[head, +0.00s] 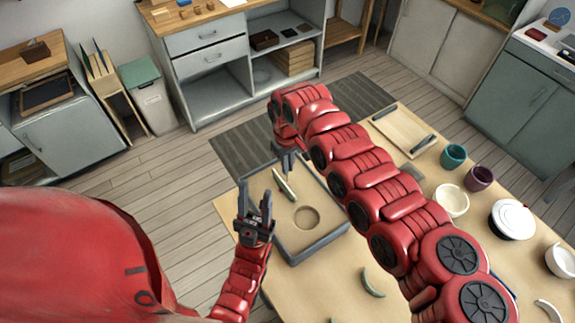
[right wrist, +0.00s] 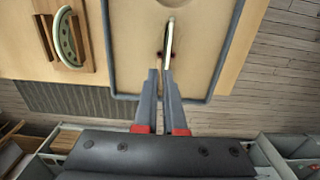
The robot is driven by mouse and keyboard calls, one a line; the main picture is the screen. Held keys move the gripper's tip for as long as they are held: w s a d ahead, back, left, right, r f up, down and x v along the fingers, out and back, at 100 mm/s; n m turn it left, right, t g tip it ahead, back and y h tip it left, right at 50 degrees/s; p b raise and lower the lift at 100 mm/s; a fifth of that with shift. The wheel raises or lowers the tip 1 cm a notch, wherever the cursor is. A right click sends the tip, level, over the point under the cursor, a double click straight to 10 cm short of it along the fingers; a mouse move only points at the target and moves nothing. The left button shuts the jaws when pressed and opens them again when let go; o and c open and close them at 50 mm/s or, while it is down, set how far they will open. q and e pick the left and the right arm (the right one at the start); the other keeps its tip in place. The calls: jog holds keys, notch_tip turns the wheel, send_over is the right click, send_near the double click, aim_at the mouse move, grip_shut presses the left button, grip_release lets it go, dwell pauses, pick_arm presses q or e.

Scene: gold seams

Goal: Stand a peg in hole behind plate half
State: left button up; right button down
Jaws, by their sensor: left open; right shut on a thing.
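A pale, greenish plate half (head: 284,184) stands edge-on over the grey-rimmed tray (head: 318,247). My right gripper (head: 285,152) is shut on it from the far side. In the right wrist view the plate half (right wrist: 169,38) shows as a thin upright edge at my right fingertips (right wrist: 165,72). Small dark spots (right wrist: 158,54) lie on the tan tray floor beside it; I cannot tell whether they are holes or pegs. A round recess (head: 306,217) lies in the tray floor. My left gripper (head: 256,205) is open and empty, near the tray's left edge. I cannot make out a peg.
A wooden holder (right wrist: 85,45) with a green, dotted half-round piece (right wrist: 68,38) stands beside the tray. A curved green shard (head: 372,282) lies on the table. Cups, including a teal one (head: 454,156), a lidded pot (head: 512,219) and a wooden board (head: 403,130) lie beyond my right arm.

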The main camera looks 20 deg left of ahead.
jog(key=shift+f, duration=0.15)
jog(key=shift+f+b, duration=0.9)
jog(key=shift+f, duration=0.1)
jog(key=shift+f+b, duration=0.5)
jog(key=shift+b, duration=0.3)
dwell(1.5)
jog(key=shift+f+b, duration=0.8)
jog(key=shift+f, duration=0.2)
dwell(0.4)
dwell(0.3)
jog(key=c, duration=0.9)
grip_release()
jog(key=o, duration=0.4)
